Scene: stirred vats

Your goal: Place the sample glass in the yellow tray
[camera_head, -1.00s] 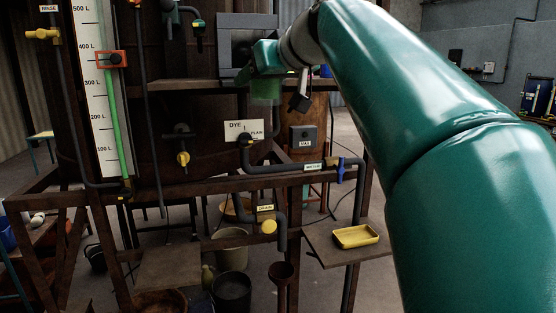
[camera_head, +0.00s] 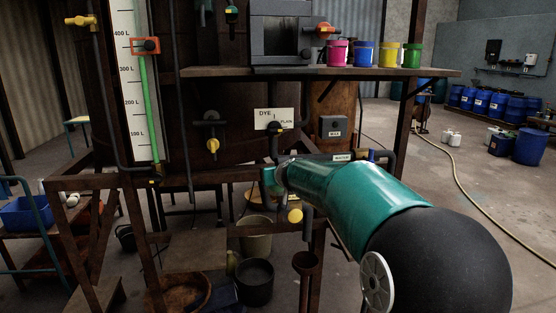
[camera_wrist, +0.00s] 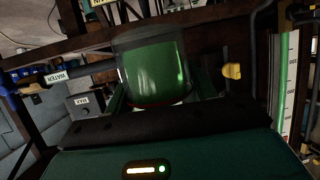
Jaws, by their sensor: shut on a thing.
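The sample glass (camera_wrist: 152,72) shows in the wrist view, clear in its upper part with green liquid below. My gripper (camera_wrist: 155,92) is shut on it, with a green finger on each side of the glass. The glass looks roughly upright. In the head view my arm reaches toward the pipes under the vat, and the glass cannot be made out there. The yellow tray is not visible now in either view; my arm covers the area at the right of the frame where its small shelf was seen before.
A pipe with a WATER label (camera_head: 343,157) runs close above my wrist. A yellow drain valve (camera_head: 295,216) is just below it. A rusty frame post (camera_head: 317,250) stands nearby. Coloured pots, including a pink one (camera_head: 338,53), stand on the upper shelf (camera_head: 420,73). Buckets (camera_head: 255,282) sit below.

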